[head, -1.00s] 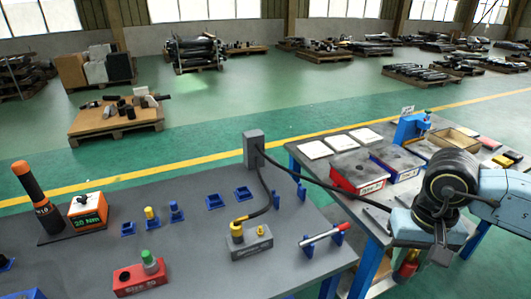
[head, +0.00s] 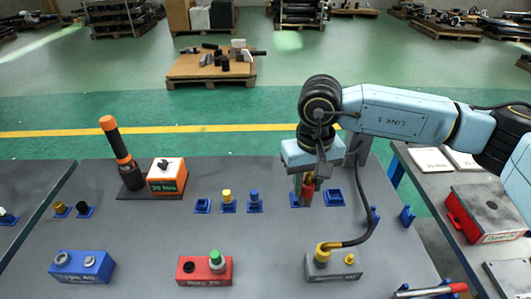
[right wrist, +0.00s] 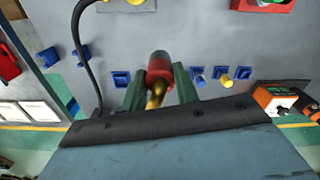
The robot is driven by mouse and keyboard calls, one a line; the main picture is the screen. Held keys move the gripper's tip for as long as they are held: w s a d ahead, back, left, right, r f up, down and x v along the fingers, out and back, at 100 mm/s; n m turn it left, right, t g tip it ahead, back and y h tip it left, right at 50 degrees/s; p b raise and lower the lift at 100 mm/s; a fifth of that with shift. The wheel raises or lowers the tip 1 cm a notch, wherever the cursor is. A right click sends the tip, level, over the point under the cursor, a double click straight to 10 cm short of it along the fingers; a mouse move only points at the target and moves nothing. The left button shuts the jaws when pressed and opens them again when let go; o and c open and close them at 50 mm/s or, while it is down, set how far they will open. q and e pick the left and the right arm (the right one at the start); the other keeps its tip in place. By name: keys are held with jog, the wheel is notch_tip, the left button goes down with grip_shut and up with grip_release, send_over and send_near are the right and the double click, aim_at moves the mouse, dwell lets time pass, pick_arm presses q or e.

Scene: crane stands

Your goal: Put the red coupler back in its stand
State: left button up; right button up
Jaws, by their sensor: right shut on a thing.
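The red coupler (head: 308,192) is a red cylinder with a brass-coloured end, seen in the right wrist view (right wrist: 160,67). My right gripper (head: 309,178) is shut on it, with a green finger on each side in the right wrist view (right wrist: 159,88). In the head view it hangs upright at an empty-looking blue square stand (head: 295,201), partly covering it. I cannot tell whether it touches the stand. Another empty blue stand (head: 335,199) is just to the right, also in the right wrist view (right wrist: 121,79). My left gripper is not in view.
Left of the coupler stand a blue coupler (head: 254,196) and a yellow coupler (head: 227,197), then an empty stand (head: 203,206). A grey block (head: 333,268) with a yellow plug and black hose is in front. The hose rises to a grey post (head: 357,147) close to my gripper.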

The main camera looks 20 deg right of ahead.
pick_arm(q)
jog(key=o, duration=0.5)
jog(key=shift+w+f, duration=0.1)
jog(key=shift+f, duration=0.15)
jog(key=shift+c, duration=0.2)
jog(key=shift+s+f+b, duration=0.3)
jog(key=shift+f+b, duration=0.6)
jog(key=shift+b, duration=0.25)
pick_arm(e)
jog(key=w+d+f+m, duration=0.2)
jog(key=w+f+m, duration=0.2)
jog(key=w+m, duration=0.2)
jog(key=w+d+f+m, duration=0.3)
jog(key=w+f+m, duration=0.1)
jog(key=w+m, duration=0.3)
jog(key=shift+w+d+m, duration=0.3)
jog(key=shift+d+m, duration=0.05)
jog(key=shift+m, duration=0.35)
